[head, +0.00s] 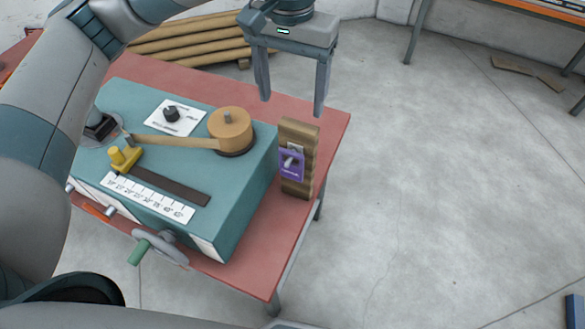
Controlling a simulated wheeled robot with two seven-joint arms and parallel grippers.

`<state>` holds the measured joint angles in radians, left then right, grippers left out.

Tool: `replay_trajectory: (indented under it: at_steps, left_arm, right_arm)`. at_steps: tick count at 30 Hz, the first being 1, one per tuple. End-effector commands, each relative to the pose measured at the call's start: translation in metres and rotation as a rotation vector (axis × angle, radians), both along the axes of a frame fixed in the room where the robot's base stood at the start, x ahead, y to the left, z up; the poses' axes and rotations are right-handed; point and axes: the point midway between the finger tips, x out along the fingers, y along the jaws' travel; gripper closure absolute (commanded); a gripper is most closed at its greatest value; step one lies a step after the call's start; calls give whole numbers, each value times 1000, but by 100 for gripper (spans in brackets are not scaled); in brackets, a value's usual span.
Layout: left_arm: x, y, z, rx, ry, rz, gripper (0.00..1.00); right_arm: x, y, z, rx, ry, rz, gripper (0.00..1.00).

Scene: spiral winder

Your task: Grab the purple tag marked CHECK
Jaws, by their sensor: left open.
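A purple tag (291,165) hangs on the front of an upright brown wooden block (303,187), at the right end of the red table (334,126). A small pale piece shows at the tag's top; its lettering is too small to read. My left gripper (291,105) is open with its two fingers pointing down. In the picture it is just above the wooden block and the tag, apart from both, with nothing between its fingers. My right gripper is not in view.
A teal winder (255,190) with a tan spool (231,130), a black knob (171,113), a yellow clamp (124,158) and a green-handled crank (160,247) stands left of the block. Wooden poles (190,40) lie behind the table.

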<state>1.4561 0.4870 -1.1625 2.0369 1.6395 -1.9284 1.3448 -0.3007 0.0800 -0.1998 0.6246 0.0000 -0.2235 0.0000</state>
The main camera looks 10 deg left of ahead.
Motion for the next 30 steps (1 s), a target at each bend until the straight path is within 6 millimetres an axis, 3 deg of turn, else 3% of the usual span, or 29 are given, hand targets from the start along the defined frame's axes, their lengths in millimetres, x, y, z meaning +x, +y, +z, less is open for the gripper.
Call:
replay_trajectory:
  at_steps: [1,10,25,30]
  left_arm:
    - [0,1,-16,2,1,2,30]
    - [0,1,-53,4,1,4,30]
    - [0,1,-55,4,1,4,30]
    - [0,2,-64,6,4,4,30]
  right_arm:
    - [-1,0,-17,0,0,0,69]
    - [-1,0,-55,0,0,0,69]
    - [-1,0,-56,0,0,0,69]
    - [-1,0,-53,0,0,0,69]
